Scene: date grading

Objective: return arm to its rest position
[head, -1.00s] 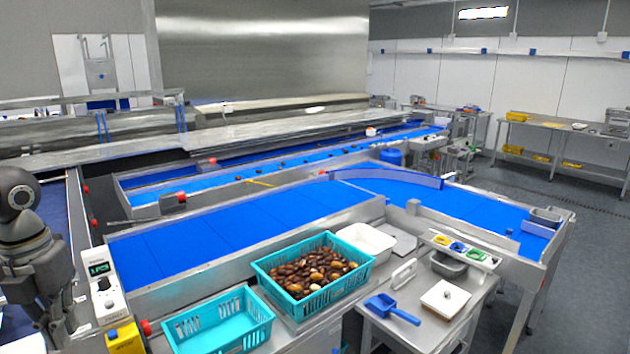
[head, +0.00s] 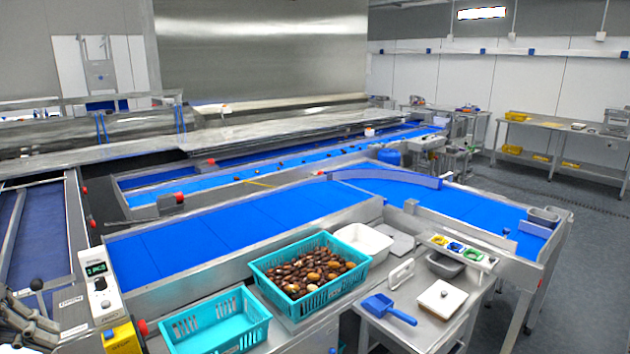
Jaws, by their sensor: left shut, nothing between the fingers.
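My left gripper (head: 28,322) shows only in part at the lower left edge of the head view, beside the control box with a display (head: 97,284). Its fingers are together with nothing between them. The rest of my left arm is cut off by the picture's edge. My right gripper is not in view. A teal crate of brown dates (head: 308,272) stands well to the right of the left gripper. An empty teal crate (head: 215,322) stands nearer to it.
A blue conveyor belt (head: 215,238) runs behind the crates. A yellow box (head: 122,338) is close to the left gripper. A side table at the right holds a blue scoop (head: 388,308) and a white square item (head: 442,298).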

